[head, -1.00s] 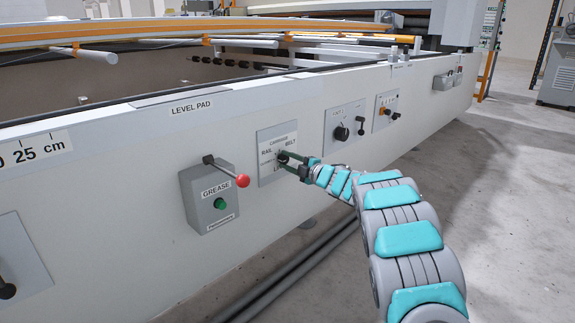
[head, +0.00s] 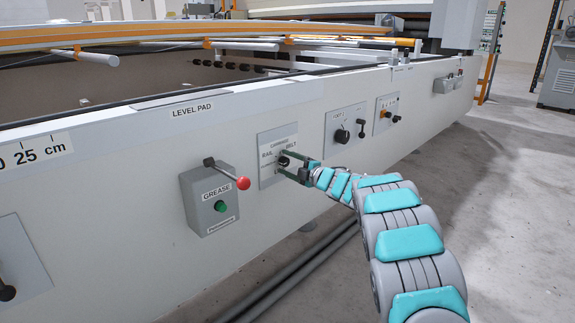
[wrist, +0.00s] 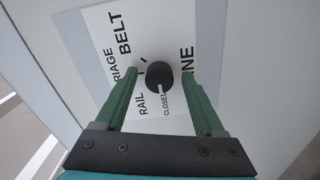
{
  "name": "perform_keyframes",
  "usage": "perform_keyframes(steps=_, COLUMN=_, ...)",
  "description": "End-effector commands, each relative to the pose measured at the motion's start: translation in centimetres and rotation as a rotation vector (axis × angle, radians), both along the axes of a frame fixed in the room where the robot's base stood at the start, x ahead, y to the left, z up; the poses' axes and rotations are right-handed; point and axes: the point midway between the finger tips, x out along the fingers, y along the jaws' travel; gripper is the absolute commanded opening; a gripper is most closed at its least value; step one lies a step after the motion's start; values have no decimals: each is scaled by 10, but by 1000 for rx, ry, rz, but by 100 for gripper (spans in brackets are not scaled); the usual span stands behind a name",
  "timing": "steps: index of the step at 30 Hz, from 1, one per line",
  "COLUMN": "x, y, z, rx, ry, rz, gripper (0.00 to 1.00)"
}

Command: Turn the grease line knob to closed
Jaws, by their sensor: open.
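The dark round knob (head: 284,161) sits on a pale plate (head: 267,173) on the machine's side panel; the plate reads RAIL and BELT. In the wrist view the knob (wrist: 159,75) lies between the fingers, with RAIL, BELT, LINE and CLOSED lettering around it. A pale mark on the knob's lower edge faces the CLOSED word. My gripper (wrist: 166,84) is open, one green finger on each side of the knob, with visible gaps. My gripper (head: 282,164) also shows at the plate in the head view. The fingertips' exact depth is unclear.
A grey GREASE box (head: 208,198) with a green button and a red-balled lever (head: 243,183) is left of the plate. More control plates (head: 346,135) sit to the right. The floor (head: 480,220) at right is clear.

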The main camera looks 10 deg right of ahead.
Motion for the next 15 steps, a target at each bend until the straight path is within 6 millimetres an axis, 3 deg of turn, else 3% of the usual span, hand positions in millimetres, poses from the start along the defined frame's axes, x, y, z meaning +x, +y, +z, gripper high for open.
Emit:
perform_keyframes(steps=8, x=-7, y=-6, z=0, rx=0, ry=0, rz=-2, gripper=71)
perform_keyframes(steps=15, x=-33, y=-26, z=2, rx=-1, ry=0, rz=-3, gripper=71)
